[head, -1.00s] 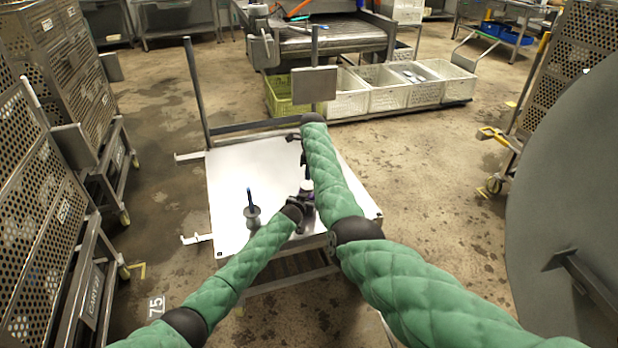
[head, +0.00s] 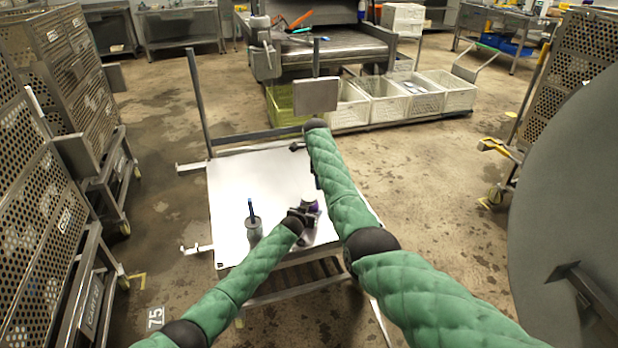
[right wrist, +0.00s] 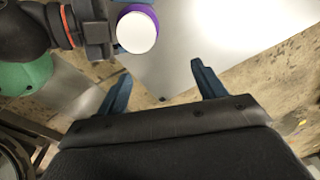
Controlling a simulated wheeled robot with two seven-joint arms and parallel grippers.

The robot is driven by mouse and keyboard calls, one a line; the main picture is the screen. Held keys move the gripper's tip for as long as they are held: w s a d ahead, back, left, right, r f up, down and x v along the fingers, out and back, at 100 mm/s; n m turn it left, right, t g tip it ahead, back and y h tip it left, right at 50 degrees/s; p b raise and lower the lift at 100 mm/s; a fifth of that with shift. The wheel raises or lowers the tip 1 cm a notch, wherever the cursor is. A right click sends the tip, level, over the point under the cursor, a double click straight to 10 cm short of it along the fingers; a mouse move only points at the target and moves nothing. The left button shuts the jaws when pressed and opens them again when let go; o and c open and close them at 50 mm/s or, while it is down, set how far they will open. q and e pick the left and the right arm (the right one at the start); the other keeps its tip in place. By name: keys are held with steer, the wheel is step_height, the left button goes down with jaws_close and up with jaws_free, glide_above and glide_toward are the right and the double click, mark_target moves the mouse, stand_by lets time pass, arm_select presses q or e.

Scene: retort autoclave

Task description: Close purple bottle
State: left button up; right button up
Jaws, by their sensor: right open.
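The purple bottle (head: 312,206) stands near the right side of the white table top (head: 236,180). In the right wrist view the bottle (right wrist: 137,32) shows from above as a round white top inside a purple ring. I cannot tell whether the white part is a cap. My left gripper (head: 301,213) is at the bottle, and its fingers appear closed around it; the bottle partly hides them. My right gripper (right wrist: 160,86) is open and empty, with the bottle beyond its fingertips and to the left. In the head view my right arm mostly hides the right gripper.
A grey cup (head: 254,230) with a blue stick-like object (head: 250,208) stands left of the bottle. The table top's left and back are clear. Upright posts and a grey plate (head: 316,95) rise behind it. Perforated carts (head: 40,190) stand left, a big grey disc (head: 570,220) right.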

mark_target(309, 196)
steer(key=n, duration=0.4)
steer(key=a+n, duration=0.1)
steer(key=n, duration=0.1)
steer(key=shift+s+r, duration=0.25)
steer(key=shift+r, duration=0.05)
steer(key=n, duration=0.2)
steer(key=a+n, duration=0.1)
steer(key=n, duration=0.3)
steer(key=shift+s+a+r, duration=0.15)
steer(key=shift+s+a, duration=0.15)
steer(key=shift+s, duration=0.05)
steer(key=n, duration=0.5)
steer(key=shift+s+a+n+g+y, duration=0.25)
steer(key=shift+a+n+g+y, duration=0.05)
steer(key=shift+a, duration=0.1)
steer(key=n, duration=0.4)
steer(key=shift+s, duration=0.1)
steer(key=shift+f, duration=3.95)
